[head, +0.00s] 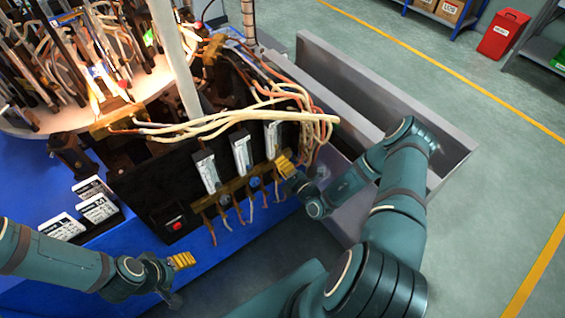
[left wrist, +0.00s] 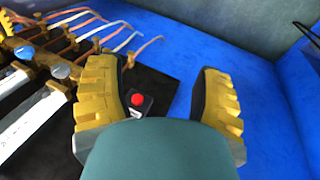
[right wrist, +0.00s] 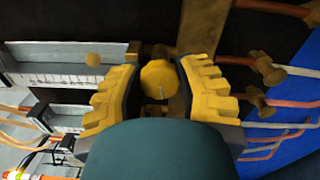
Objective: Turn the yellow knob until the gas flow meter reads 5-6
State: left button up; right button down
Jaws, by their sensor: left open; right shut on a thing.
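The yellow knob (right wrist: 160,82) sits low on the black panel, below a gas flow meter (right wrist: 62,82) with a clear scale. My right gripper (head: 287,168) is at the rightmost flow meter (head: 272,139) in the head view. In the right wrist view its fingers (right wrist: 160,100) stand on both sides of the knob and are shut on it. The knob is hidden by the gripper in the head view. The meter's reading is too small to tell. My left gripper (head: 182,261) is open and empty in front of the panel, its fingers wide apart in the left wrist view (left wrist: 160,105).
Two more flow meters (head: 241,156) (head: 206,171) stand on the same panel, with a blue knob (left wrist: 60,70) beside brass fittings. A red button (head: 176,226) is at the panel's lower left. Loose hoses (head: 240,118) hang above.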

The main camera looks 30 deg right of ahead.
jog(key=n+p, duration=0.2)
jog(key=n, duration=0.4)
jog(key=shift+r+p, duration=0.1)
jog(key=shift+p, duration=0.3)
jog(key=shift+n+p, duration=0.7)
jog(key=shift+n, duration=1.4)
jog(key=c, duration=0.6)
grip_release()
jog(key=shift+o, duration=0.2)
jog(key=s, duration=1.2)
jog(key=shift+d, duration=0.45)
